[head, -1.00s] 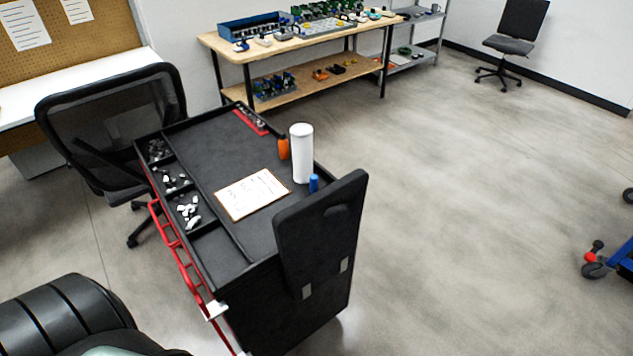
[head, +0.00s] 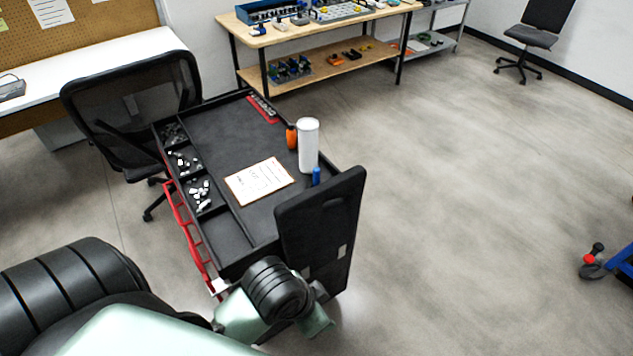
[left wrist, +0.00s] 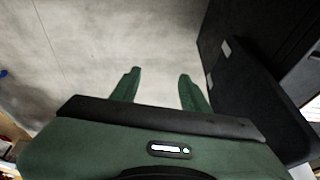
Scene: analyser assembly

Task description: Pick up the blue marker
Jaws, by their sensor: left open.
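The blue marker (head: 316,176) stands upright on the black cart top, at its right edge, just in front of the white cylinder (head: 308,146). Its lower end is partly hidden by the cart's raised black panel. My left arm comes in from the lower left in the head view, with its wrist in front of the cart's near end, low and well short of the marker. In the left wrist view my left gripper (left wrist: 158,88) is open and empty, its two green fingers apart above bare floor. The marker is not in that view. My right gripper is not in view.
The black cart (head: 215,125) has a red side rail, trays of small white parts, a clipboard (head: 259,181) and an orange bottle (head: 291,137). Its raised panel (head: 320,220) stands beside my left wrist. An office chair (head: 135,110) is at left.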

